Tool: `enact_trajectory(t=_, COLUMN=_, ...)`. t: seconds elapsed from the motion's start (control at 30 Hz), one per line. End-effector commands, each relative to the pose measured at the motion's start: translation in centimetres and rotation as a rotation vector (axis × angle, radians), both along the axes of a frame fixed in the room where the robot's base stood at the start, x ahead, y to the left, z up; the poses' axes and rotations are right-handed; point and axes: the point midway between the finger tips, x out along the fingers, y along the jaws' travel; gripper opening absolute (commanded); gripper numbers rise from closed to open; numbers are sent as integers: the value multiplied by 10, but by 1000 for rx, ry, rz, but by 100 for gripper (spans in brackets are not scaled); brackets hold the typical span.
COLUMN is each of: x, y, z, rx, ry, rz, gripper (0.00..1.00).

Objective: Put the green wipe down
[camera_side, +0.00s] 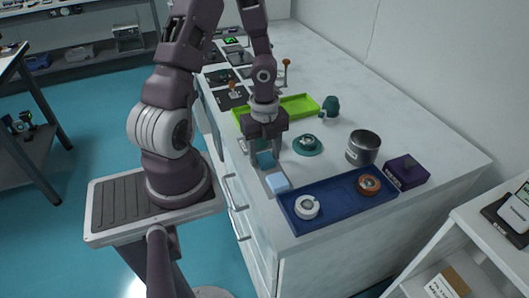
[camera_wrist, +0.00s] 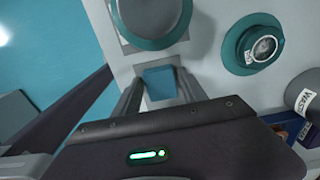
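The green wipe, a small teal square (camera_side: 265,159), shows between the fingers of my gripper (camera_side: 265,153) in the side view. In the wrist view the wipe (camera_wrist: 161,82) fills the space between the two fingertips (camera_wrist: 161,90), and both fingers appear to press on its sides. My gripper is over the near left part of the white worktop. Whether the wipe's underside touches the surface is hard to tell. A pale blue wipe-like block (camera_side: 277,182) lies just in front of it.
A blue tray (camera_side: 338,198) with a white ring and an orange-brown ring stands in front. A teal round dish (camera_side: 307,144), a metal can (camera_side: 363,147) and a purple box (camera_side: 406,172) are to the right. A lime green tray (camera_side: 300,105) lies behind my gripper.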

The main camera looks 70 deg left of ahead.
Motion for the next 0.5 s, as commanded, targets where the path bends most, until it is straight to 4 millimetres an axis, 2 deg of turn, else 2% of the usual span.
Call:
enact_trajectory(t=0.37, x=0, y=1, z=2, rx=1, ry=0, rz=3, gripper=60)
enact_trajectory(t=0.5, x=1, y=2, z=16, rx=2, ry=-4, rz=7, gripper=60)
